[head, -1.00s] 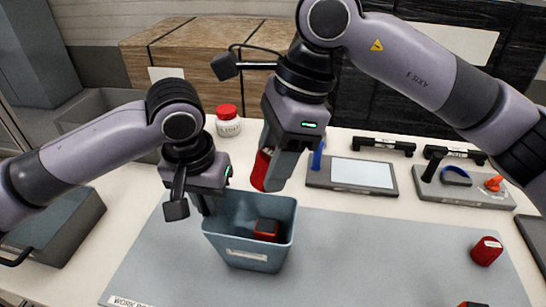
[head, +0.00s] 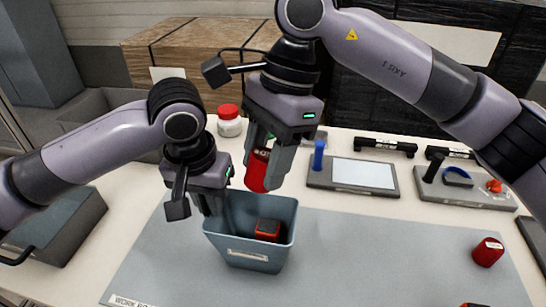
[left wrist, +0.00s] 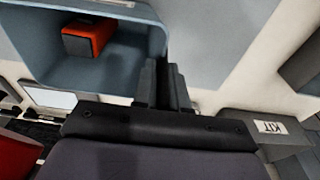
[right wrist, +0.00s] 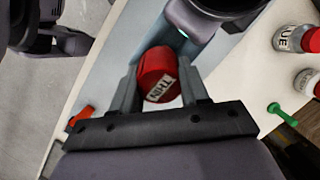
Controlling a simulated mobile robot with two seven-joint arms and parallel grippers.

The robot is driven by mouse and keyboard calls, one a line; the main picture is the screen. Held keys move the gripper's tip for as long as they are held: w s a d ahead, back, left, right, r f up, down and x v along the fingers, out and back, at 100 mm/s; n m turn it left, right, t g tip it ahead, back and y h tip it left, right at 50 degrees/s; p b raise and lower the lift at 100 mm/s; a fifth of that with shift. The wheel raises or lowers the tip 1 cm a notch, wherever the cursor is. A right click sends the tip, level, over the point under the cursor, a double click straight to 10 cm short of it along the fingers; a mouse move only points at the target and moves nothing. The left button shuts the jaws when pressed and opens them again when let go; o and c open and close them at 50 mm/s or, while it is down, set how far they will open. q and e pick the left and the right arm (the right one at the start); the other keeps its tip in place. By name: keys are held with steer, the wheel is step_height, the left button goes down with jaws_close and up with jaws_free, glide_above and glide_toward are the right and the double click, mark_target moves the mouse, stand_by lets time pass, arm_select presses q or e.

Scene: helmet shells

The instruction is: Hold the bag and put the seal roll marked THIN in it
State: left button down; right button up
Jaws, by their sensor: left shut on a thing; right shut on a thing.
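The bag (head: 250,262) is a blue-grey open-topped container standing on the grey mat. My left gripper (head: 212,208) is shut on its left rim; the left wrist view also shows the bag's wall (left wrist: 205,12) beside the fingers (left wrist: 165,85). An orange-red and dark block (head: 267,230) lies inside the bag. My right gripper (head: 268,165) is shut on a red seal roll (head: 257,170) and holds it above the bag's back rim. In the right wrist view the roll (right wrist: 157,68) lies between the fingers (right wrist: 160,80) and its label reads THIN.
Another red roll (head: 487,251) stands on the mat at the right. A white jar with a red lid (head: 229,121) stands behind the bag. A tablet-like panel (head: 352,174) and a grey tool tray (head: 465,187) lie at the back right. The mat's middle right is clear.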

steer(key=shift+f, duration=0.1)
steer(key=shift+f, duration=5.3)
steer(key=o, duration=1.1)
steer(key=shift+r, duration=0.15)
steer(key=v, duration=1.1)
steer(key=shift+w+r, duration=0.1)
steer(key=shift+r, duration=0.3)
arm_select(q)
steer(key=c, duration=1.1)
jaws_free()
